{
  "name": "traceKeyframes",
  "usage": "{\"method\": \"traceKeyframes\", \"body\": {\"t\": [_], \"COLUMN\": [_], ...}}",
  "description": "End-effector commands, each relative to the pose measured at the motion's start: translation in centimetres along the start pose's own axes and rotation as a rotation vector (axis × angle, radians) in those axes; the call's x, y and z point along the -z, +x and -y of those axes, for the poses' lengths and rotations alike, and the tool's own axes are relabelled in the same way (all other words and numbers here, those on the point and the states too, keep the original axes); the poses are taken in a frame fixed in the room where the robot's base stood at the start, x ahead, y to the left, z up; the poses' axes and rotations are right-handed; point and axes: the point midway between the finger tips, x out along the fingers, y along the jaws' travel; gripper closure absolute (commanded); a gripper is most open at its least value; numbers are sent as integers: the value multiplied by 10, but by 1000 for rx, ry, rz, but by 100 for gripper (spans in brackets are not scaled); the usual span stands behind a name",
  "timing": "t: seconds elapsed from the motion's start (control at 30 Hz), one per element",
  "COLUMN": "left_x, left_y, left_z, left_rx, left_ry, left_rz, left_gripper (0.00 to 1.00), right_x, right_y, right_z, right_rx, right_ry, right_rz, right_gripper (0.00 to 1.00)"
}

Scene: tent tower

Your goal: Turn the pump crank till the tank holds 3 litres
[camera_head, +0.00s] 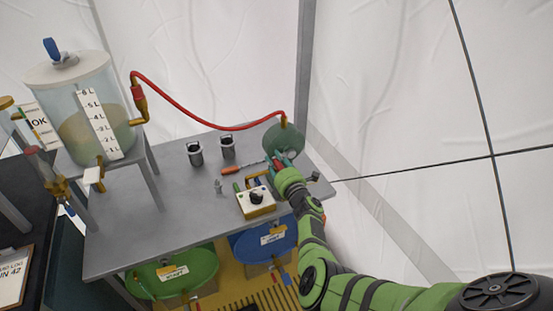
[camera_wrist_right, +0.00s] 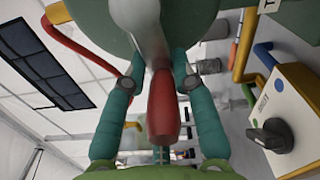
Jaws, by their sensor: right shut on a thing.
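The clear tank (camera_head: 70,128) stands on a grey stand at the left of the head view. A white litre scale (camera_head: 98,122) is on its front, and murky liquid fills its lower part, seemingly around the 3 L mark; the exact level is hard to read. The green pump (camera_head: 285,137) sits at the table's back right corner. My right gripper (camera_head: 282,165) is at the pump. In the wrist view its two teal fingers are shut around the red crank handle (camera_wrist_right: 163,108), below a grey crank arm (camera_wrist_right: 140,18). My left gripper is out of view.
A red hose (camera_head: 205,122) joins tank and pump. Two dark cups (camera_head: 196,154) (camera_head: 228,147) and a white box with a black knob (camera_head: 257,200) stand on the grey table (camera_head: 140,225). Green (camera_head: 180,274) and blue (camera_head: 262,243) barrels are below. The table's left middle is clear.

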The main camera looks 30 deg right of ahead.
Motion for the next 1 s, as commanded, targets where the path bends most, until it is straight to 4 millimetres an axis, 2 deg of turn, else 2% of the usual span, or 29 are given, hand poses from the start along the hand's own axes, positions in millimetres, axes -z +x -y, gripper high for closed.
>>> {"method": "traceKeyframes", "body": {"t": [0.3,0.77,0.8,0.83,0.87,1.0], "left_x": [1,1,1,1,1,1], "left_y": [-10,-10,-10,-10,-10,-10], "left_z": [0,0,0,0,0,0], "left_rx": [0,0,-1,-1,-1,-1], "left_ry": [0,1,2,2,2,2], "left_rz": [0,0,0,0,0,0], "left_gripper": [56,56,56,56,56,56], "right_x": [0,3,3,3,3,2], "right_y": [-2,-2,-2,-2,-2,-2], "right_z": [-2,-1,-1,-1,-1,-2], "right_rx": [7,9,9,9,9,6], "right_ry": [100,112,112,112,111,109], "right_rz": [-3,-8,-8,-8,-8,-6], "right_gripper": [100,100,69,57,54,54]}}
